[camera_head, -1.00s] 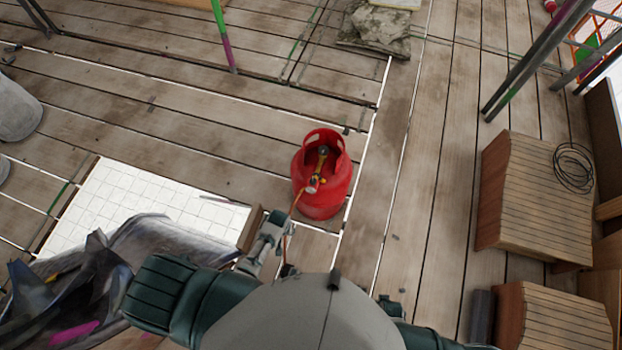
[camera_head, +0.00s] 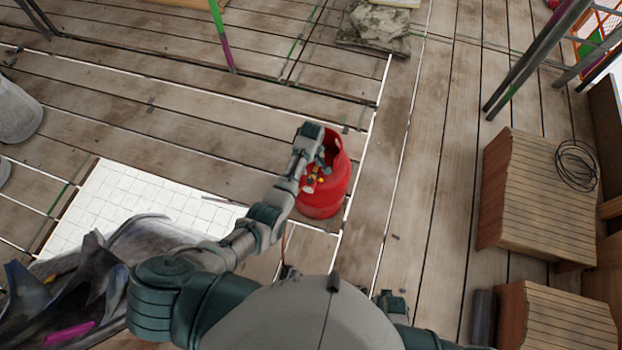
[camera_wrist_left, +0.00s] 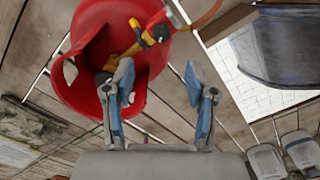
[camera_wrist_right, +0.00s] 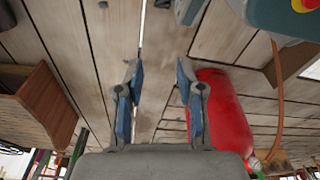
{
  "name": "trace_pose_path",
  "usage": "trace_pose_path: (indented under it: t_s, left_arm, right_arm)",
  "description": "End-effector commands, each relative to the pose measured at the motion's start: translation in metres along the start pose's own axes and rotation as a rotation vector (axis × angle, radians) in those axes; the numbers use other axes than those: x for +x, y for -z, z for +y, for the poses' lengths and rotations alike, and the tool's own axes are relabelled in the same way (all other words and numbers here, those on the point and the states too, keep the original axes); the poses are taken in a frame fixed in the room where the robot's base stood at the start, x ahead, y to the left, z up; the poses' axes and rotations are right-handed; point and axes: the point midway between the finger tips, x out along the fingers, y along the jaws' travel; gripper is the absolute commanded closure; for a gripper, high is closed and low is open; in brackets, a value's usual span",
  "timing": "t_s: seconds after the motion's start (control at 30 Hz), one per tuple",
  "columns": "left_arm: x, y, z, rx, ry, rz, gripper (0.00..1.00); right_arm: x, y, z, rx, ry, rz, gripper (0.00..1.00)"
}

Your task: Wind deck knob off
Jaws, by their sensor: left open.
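A red gas cylinder (camera_head: 325,188) stands upright on the deck, with a cut-out collar around its valve. In the left wrist view, the brass valve (camera_wrist_left: 128,53) with yellow and black fittings and a dark round knob (camera_wrist_left: 103,77) shows inside the collar (camera_wrist_left: 75,85). My left gripper (camera_wrist_left: 160,75) is open at the cylinder's top; one finger overlaps the collar opening near the knob, the other is outside it. Nothing shows between the fingers. In the head view my left arm partly hides the valve. My right gripper (camera_wrist_right: 158,80) is open and empty, beside the cylinder (camera_wrist_right: 222,110) in its view.
An orange hose (camera_wrist_right: 280,95) runs from the valve. A white tiled panel (camera_head: 120,205) and a dark tub (camera_head: 170,235) lie to the left. Wooden boxes (camera_head: 530,200) stand to the right, one with a coiled cable (camera_head: 577,165). Deck boards right of the cylinder are clear.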

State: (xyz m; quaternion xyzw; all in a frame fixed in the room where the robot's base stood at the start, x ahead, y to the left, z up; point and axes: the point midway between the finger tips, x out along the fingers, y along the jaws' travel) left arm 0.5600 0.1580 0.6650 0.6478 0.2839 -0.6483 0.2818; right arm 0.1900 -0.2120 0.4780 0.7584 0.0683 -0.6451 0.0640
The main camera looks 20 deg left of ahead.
Motion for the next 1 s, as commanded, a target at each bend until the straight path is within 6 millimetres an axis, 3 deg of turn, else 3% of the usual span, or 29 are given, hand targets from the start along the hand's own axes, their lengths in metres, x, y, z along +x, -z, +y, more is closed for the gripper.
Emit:
trace_pose_path:
  t_s: [0.1,0.5,0.7,1.0]
  left_arm:
    - [0.030,0.001,-0.003,0.000,0.002,-0.004,0.44]
    - [0.095,0.002,-0.003,0.000,-0.001,-0.005,0.44]
    - [0.111,0.001,-0.001,0.001,-0.001,-0.002,0.44]
    - [0.116,0.002,-0.001,0.000,-0.004,-0.001,0.44]
  right_arm:
    - [-0.016,0.014,0.000,0.002,-0.004,0.010,0.62]
    - [-0.091,0.042,0.002,0.011,-0.009,0.032,0.62]
    - [-0.120,0.045,0.004,0.013,-0.009,0.039,0.62]
    - [-0.134,0.047,0.004,0.014,-0.011,0.042,0.62]
